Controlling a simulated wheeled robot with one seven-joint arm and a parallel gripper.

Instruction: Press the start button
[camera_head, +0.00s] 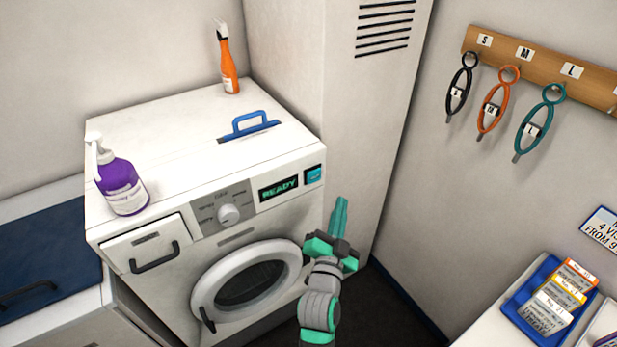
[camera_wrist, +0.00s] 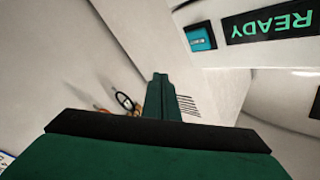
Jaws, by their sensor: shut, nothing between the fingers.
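The start button is a small teal square (camera_head: 314,176) at the right end of the washing machine's (camera_head: 150,255) control panel. It also shows in the wrist view (camera_wrist: 200,39), beside the display (camera_wrist: 270,22) reading READY. My gripper (camera_head: 340,205) is shut and empty. In the head view it stands in front of the machine's right edge, just below and to the right of the button. In the wrist view its fingertips (camera_wrist: 158,80) are below and to the left of the button, apart from it.
A tall vented cabinet (camera_head: 360,110) is behind my gripper. Loops hang from a wooden rack (camera_head: 545,65) on the right wall. A blue tray (camera_head: 523,300) sits lower right.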

